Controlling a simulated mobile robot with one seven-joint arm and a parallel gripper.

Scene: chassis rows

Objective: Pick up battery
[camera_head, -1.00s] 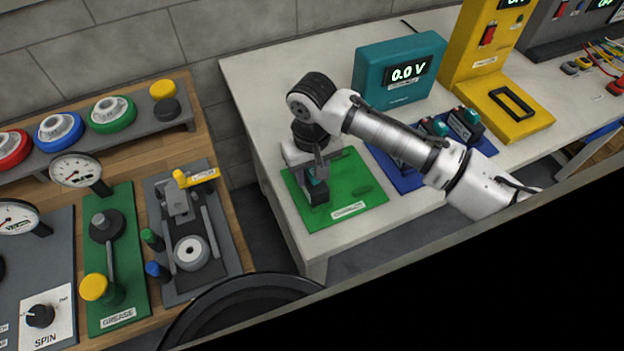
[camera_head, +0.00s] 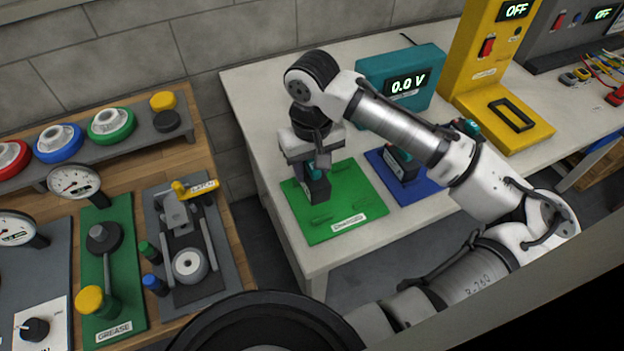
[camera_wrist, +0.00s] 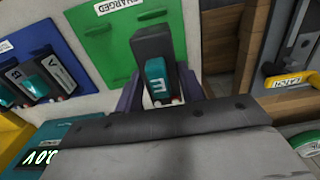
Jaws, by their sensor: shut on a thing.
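My gripper (camera_head: 317,166) is over the green mat labelled "CHARGED" (camera_head: 345,205) on the white bench. It is shut on a dark battery with a teal end (camera_head: 315,188), held upright just above the mat. In the wrist view the battery (camera_wrist: 152,55) sits between the two fingers (camera_wrist: 158,98), and a letter that looks like "E" shows on its teal part. Other batteries (camera_wrist: 38,80), marked "B" and "A", stand on the blue mat (camera_wrist: 22,45). In the head view the blue mat (camera_head: 420,191) lies right of the green one, partly hidden by my arm.
A teal meter (camera_head: 430,70) reading 0.0 V stands behind the mats. A yellow device (camera_head: 490,60) stands at the right. A wooden bench on the left carries a latch fixture (camera_head: 190,235) and a grease station (camera_head: 110,270), across a gap.

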